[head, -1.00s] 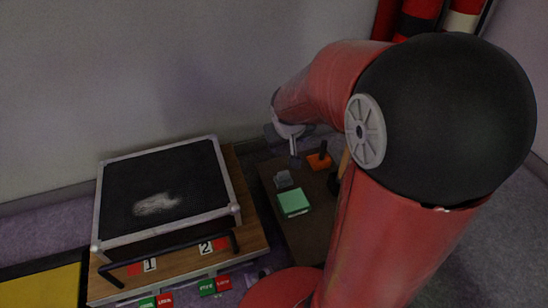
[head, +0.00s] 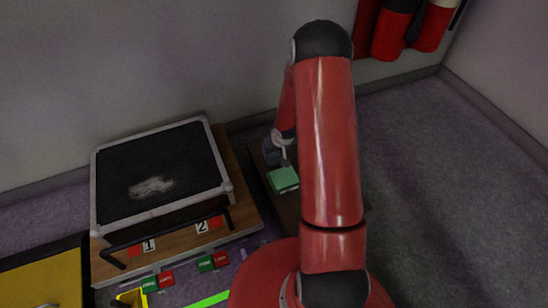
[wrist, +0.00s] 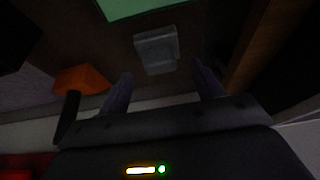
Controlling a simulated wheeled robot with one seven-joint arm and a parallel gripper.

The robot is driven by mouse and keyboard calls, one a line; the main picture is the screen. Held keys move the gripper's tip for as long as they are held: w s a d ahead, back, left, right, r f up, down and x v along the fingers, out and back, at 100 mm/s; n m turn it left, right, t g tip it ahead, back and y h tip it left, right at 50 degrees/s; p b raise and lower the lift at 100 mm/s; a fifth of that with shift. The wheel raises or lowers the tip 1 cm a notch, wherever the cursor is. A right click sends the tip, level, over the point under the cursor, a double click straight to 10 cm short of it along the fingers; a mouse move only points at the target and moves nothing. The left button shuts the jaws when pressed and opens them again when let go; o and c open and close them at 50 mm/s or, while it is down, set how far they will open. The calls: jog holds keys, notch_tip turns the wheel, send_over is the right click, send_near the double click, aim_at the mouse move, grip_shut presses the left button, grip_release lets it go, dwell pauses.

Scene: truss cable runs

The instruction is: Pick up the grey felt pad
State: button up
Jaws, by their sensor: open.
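A small grey piece (wrist: 156,50), which looks like the felt pad, lies on the dark brown surface in the wrist view. It is ahead of and between the two fingers of my gripper (wrist: 163,86), with a gap. The gripper is open and nothing shows between its fingers. In the head view my gripper (head: 281,152) is over the dark surface, just behind the green block (head: 284,180). The grey piece cannot be made out there; the gripper seems to hide it.
The green block also shows at the top of the wrist view (wrist: 132,7). An orange block (wrist: 82,80) with a black upright part lies to the left. A wooden stand (head: 245,212) with a black-topped case (head: 160,170) is left of the dark surface. Grey floor is open at right.

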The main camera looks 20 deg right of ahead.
jog(key=x, duration=0.4)
jog(key=shift+w+b, duration=0.2)
jog(key=shift+b, duration=0.15)
jog(key=c, duration=0.8)
jog(key=shift+o, duration=0.2)
jog(key=shift+r, duration=0.1)
notch_tip(320, 180, up, 20)
jog(key=p, duration=0.5)
